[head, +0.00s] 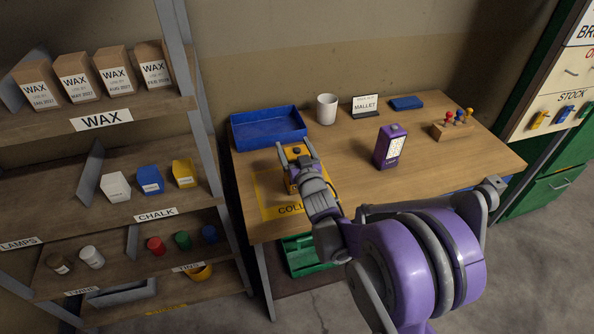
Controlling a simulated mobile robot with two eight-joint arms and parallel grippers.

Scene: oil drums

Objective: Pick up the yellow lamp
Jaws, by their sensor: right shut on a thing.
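The yellow lamp (288,153) stands at the left part of the workbench, over or at the back of a yellow mat with partly hidden lettering. A dark knob shows on its top. My right gripper (298,165) is shut on the lamp and covers much of it. I cannot tell whether the lamp's base touches the bench. My left gripper is not in view.
A blue tray (268,127) lies just behind the lamp, with a white mug (327,109) and a MALLET sign (366,106) beside it. A purple lamp-like box (391,147) stands at mid-bench. A shelf rack (120,204) is at left. The bench's front right is clear.

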